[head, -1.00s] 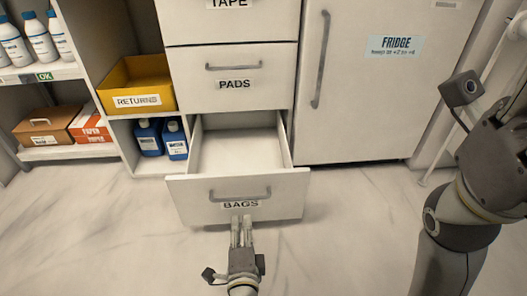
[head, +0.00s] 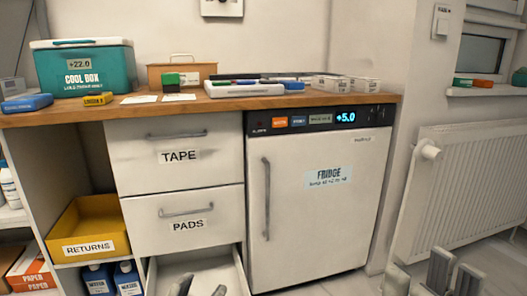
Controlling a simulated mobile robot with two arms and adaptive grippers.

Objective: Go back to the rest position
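The lower drawer (head: 165,267) stands open below the PADS drawer (head: 199,226); its front and label are out of view. Two dark grey tips of my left gripper (head: 201,287) show at the bottom edge, in front of the drawer's inside. They are apart with nothing seen between them. My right gripper (head: 420,277) shows at the bottom right, in front of the floor by the radiator. Its grey fingers stand upright and apart, with nothing seen between them. The rest of both arms is below the picture.
A wooden counter (head: 225,103) bears a cool box (head: 85,68), a wooden box and a white tray. The fridge (head: 318,215) is shut. A yellow RETURNS bin (head: 90,228) sits on the left shelf. A radiator (head: 462,185) is on the right wall.

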